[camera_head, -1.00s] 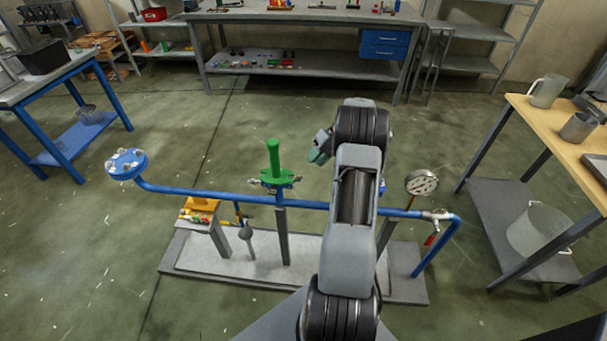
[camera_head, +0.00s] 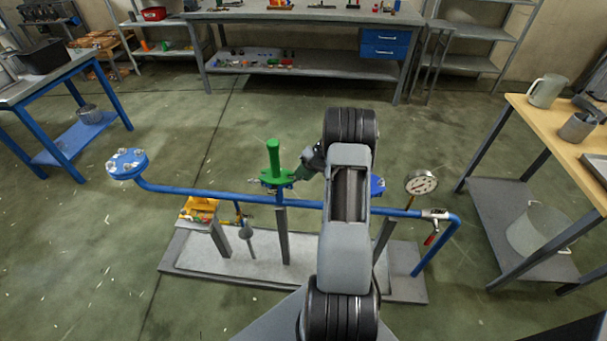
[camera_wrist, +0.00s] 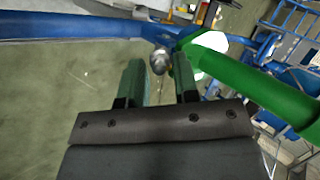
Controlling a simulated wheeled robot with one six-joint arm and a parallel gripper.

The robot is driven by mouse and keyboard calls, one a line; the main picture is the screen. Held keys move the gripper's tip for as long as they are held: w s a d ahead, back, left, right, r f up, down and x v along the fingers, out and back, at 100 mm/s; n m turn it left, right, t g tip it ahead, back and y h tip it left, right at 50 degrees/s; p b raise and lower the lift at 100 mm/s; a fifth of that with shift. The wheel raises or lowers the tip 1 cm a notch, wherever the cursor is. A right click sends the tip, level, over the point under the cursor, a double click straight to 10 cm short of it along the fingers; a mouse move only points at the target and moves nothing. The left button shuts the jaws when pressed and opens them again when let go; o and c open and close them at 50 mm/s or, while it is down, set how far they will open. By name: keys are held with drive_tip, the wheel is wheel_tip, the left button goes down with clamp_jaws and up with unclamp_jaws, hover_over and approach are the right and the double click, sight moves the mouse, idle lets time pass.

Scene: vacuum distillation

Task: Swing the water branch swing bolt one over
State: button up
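A silver round-ended bolt (camera_wrist: 158,61) shows in the wrist view, between and just beyond the fingertips of my gripper (camera_wrist: 160,70). The two green fingers stand apart, with a gap on each side of the bolt; I cannot tell if they touch it. It is unclear which swing bolt this is. The green upright cylinder and clamp (camera_head: 274,160) sit on the blue pipe (camera_head: 215,194) in the head view, with my gripper (camera_head: 299,173) close to their right side. The cylinder (camera_wrist: 255,87) crosses the right of the wrist view. The other bolts are too small to make out.
A blue flange (camera_head: 127,163) ends the pipe at left. A pressure gauge (camera_head: 421,184) and a valve (camera_head: 435,214) are at right. An orange item (camera_head: 199,208) is on a small stand below the pipe. Side tables stand left and right; the floor behind the rig is clear.

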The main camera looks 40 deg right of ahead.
clamp_jaws()
drive_tip(key=shift+w+a+r+g+h+p, duration=0.3)
drive_tip(key=shift+a+r+g+h+p, duration=0.05)
drive_tip(key=shift+r+g+h, duration=0.15)
drive_tip(key=shift+w+a+r+g+h, duration=0.1)
drive_tip(key=shift+w+a+g+h, duration=0.2)
drive_tip(key=shift+g+h, duration=0.25)
drive_tip(key=shift+o, duration=0.8)
unclamp_jaws()
drive_tip(key=shift+d, duration=0.1)
drive_tip(key=v, duration=1.3)
drive_tip(key=shift+r, duration=0.4)
drive_tip(key=shift+s+d, duration=0.1)
